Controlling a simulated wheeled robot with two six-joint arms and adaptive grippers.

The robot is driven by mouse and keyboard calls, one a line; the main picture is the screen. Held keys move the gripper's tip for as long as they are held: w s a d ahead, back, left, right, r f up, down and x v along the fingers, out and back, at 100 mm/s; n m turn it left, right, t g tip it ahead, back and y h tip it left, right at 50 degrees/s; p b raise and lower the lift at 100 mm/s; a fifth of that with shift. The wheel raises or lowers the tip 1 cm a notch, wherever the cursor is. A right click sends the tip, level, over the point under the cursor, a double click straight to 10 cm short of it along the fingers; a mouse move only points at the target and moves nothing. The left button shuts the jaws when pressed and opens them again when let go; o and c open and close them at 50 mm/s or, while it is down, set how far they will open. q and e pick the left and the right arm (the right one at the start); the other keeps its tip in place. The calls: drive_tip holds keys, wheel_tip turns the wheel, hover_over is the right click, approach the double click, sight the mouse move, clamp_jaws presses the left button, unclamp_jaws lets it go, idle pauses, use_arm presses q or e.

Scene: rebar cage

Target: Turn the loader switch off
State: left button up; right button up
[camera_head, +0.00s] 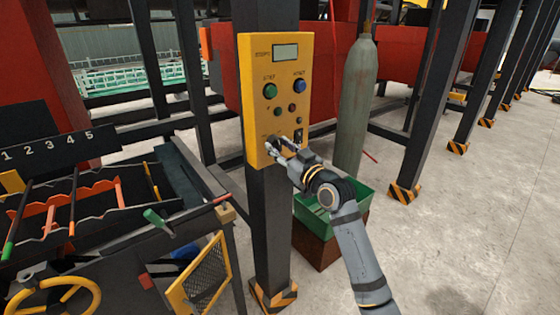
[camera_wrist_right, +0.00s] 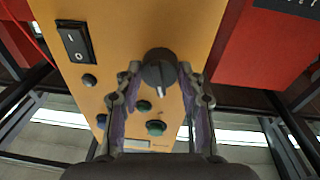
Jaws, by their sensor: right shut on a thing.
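A yellow control panel (camera_head: 277,95) is mounted on a dark post. A black rotary knob (camera_wrist_right: 160,70) sticks out near its lower edge. Its white mark points down and slightly right in the right wrist view. My right gripper (camera_head: 275,146) reaches the lower panel from the right. In the wrist view, its two fingers (camera_wrist_right: 158,85) are closed around the knob, one on each side. A black rocker switch (camera_wrist_right: 75,41), marked I and 0, sits beside the knob, apart from the fingers. My left gripper is out of view.
A grey gas cylinder (camera_head: 357,105) stands right of the post, behind my right arm. A green crate (camera_head: 325,228) sits below that arm. A dark rack with numbered slots (camera_head: 60,150) and a yellow wheel (camera_head: 55,298) are at left. Open floor lies at right.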

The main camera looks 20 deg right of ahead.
drive_tip(key=n+b, duration=0.3)
drive_tip(key=shift+f+n+y, duration=0.25)
drive_tip(key=shift+n+y, duration=0.05)
drive_tip(key=shift+n, duration=0.1)
drive_tip(key=shift+r+n+b, duration=0.15)
drive_tip(key=shift+n+b, duration=1.1)
drive_tip(key=shift+n, duration=0.15)
drive_tip(key=o, duration=1.2)
drive_tip(key=shift+c, duration=0.2)
